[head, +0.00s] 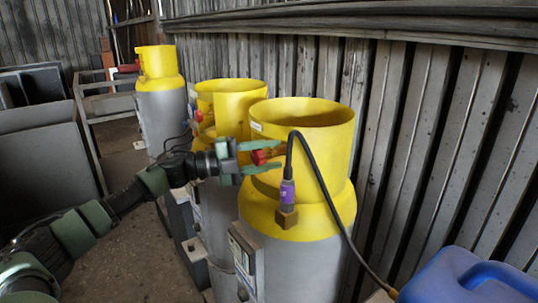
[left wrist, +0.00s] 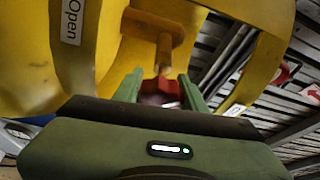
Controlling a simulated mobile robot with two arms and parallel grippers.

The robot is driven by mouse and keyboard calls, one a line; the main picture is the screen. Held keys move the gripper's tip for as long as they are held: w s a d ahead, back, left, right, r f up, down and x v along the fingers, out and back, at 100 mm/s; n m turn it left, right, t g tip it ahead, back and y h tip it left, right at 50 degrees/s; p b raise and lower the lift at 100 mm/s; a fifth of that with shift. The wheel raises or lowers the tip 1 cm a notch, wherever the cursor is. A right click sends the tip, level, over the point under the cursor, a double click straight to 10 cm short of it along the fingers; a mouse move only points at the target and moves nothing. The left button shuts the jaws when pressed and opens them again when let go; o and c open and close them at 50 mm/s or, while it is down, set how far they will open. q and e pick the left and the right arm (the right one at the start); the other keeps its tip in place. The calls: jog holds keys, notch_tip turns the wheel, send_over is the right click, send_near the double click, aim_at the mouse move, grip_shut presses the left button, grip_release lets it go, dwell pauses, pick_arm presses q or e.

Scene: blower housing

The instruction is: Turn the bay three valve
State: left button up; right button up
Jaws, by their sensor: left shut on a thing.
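The nearest grey cylinder with a yellow collar (head: 305,117) stands in the head view's middle. Its red valve handle (head: 260,157) is at the collar's opening. My left gripper (head: 276,156) reaches in from the left, its green fingers shut on that handle. In the left wrist view the fingers (left wrist: 160,80) sit on either side of the red handle (left wrist: 160,88), which hides partly behind the gripper body. A brown valve stem (left wrist: 163,50) rises beyond it, inside the yellow collar (left wrist: 28,55). An "Open" label (left wrist: 72,19) is on the collar. No bay number is readable.
Two more yellow-topped cylinders (head: 225,104) (head: 157,62) stand farther back. A black hose with a purple fitting (head: 287,192) hangs over the nearest cylinder's front. A blue container (head: 465,277) is at the lower right. A corrugated wall (head: 440,130) runs close behind.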

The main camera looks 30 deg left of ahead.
pick_arm(q)
jog(key=m, duration=0.2)
jog(key=m+g+y, duration=0.1)
jog(key=m, duration=0.1)
jog(key=shift+f+y+p, duration=0.2)
jog(key=shift+y+p, duration=0.1)
jog(key=shift+p, duration=0.05)
jog(key=shift+f+m+g+y+p, duration=0.15)
jog(key=shift+m+y, duration=0.15)
jog(key=shift+m, duration=0.5)
jog(key=shift+f+m+g+y+p, duration=0.15)
jog(key=shift+m+y, duration=0.15)
jog(key=shift+m, duration=0.5)
jog(key=shift+f, duration=0.1)
jog(key=o, duration=1.4)
jog(key=shift+c, duration=0.2)
